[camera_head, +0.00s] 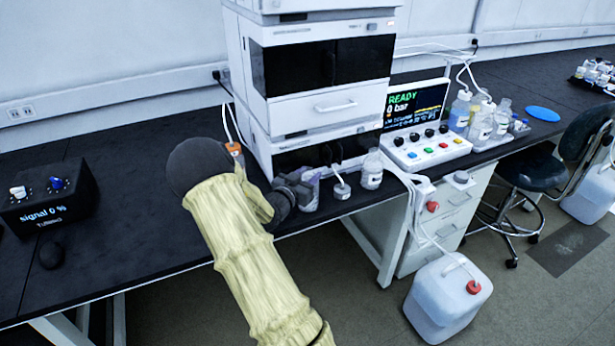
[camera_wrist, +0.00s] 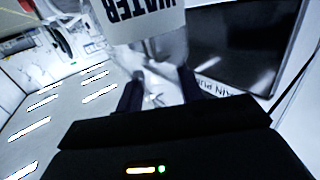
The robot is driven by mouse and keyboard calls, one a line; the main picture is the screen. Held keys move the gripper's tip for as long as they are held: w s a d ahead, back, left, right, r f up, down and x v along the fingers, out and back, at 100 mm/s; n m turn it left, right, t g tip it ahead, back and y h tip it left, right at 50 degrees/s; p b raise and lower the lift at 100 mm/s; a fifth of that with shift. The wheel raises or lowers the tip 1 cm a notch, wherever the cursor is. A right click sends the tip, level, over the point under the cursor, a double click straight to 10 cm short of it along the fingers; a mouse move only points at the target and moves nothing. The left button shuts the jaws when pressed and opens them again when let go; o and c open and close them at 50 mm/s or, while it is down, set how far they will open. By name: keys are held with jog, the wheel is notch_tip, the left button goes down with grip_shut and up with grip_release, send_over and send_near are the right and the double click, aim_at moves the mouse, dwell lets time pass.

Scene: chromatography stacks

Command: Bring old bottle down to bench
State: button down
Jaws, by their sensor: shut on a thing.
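My gripper (camera_head: 296,188) is at the bench's front edge, below the instrument stack, in the head view. It is shut on a clear bottle (camera_head: 310,196), which is partly hidden behind the fingers. In the wrist view a bottle with a white label reading WATER (camera_wrist: 140,20), upside down in the picture, is between my gripper's two dark fingers (camera_wrist: 158,88). I cannot tell whether the bottle's base touches the black bench (camera_head: 130,190). A white cap with tubing (camera_head: 341,187) is just right of it, and another clear labelled bottle (camera_head: 371,170) stands further right.
The white instrument stack (camera_head: 320,105) rises close behind the gripper. A control panel (camera_head: 425,148) and several bottles (camera_head: 480,120) stand to the right. A black signal box (camera_head: 50,195) is at the left, with clear bench between. A white canister (camera_head: 447,298) is on the floor.

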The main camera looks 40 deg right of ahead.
jog(key=shift+s, duration=0.1)
jog(key=c, duration=0.9)
grip_release()
jog(key=v, duration=1.2)
